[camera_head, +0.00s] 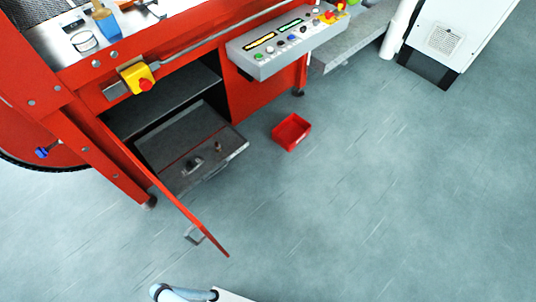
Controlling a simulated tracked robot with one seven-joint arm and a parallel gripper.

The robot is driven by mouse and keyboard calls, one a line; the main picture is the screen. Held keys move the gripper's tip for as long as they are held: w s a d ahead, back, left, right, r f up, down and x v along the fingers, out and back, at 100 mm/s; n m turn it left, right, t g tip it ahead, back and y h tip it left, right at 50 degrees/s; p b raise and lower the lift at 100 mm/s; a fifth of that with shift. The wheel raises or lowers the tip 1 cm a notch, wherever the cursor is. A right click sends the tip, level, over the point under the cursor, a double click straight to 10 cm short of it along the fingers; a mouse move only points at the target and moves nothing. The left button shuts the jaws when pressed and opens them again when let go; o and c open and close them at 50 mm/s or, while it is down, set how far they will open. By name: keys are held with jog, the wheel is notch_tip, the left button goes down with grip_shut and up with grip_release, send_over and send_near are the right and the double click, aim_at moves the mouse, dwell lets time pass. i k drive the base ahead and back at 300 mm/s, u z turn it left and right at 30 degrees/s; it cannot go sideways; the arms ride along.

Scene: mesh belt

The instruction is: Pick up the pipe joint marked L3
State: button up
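No mark reading L3 can be made out in the camera_head view. Two small dark items stand on the grey pulled-out tray (170,180) of the red machine's lower cabinet: one item (193,163) nearer the tray's middle and a smaller one (218,147) to its right. They may be pipe joints, but they are too small to tell. My gripper is not in view. A light blue and white rounded part at the bottom edge looks like part of my arm, well below and apart from the tray.
The red cabinet door (172,197) hangs open, left and front of the tray. A red bin (291,131) sits on the floor to the right. A control panel (285,45) juts out above. A white cabinet (461,38) stands at upper right. The floor in front is clear.

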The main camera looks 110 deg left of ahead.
aim_at(217, 146)
jog(key=z, duration=0.15)
jog(key=i, duration=0.85)
jog(key=u, duration=2.35)
jog(key=i, duration=0.25)
jog(key=u, duration=2.35)
jog(key=k, duration=0.55)
jog(key=u, duration=0.3)
jog(key=i, duration=1)
jog(key=u, duration=0.1)
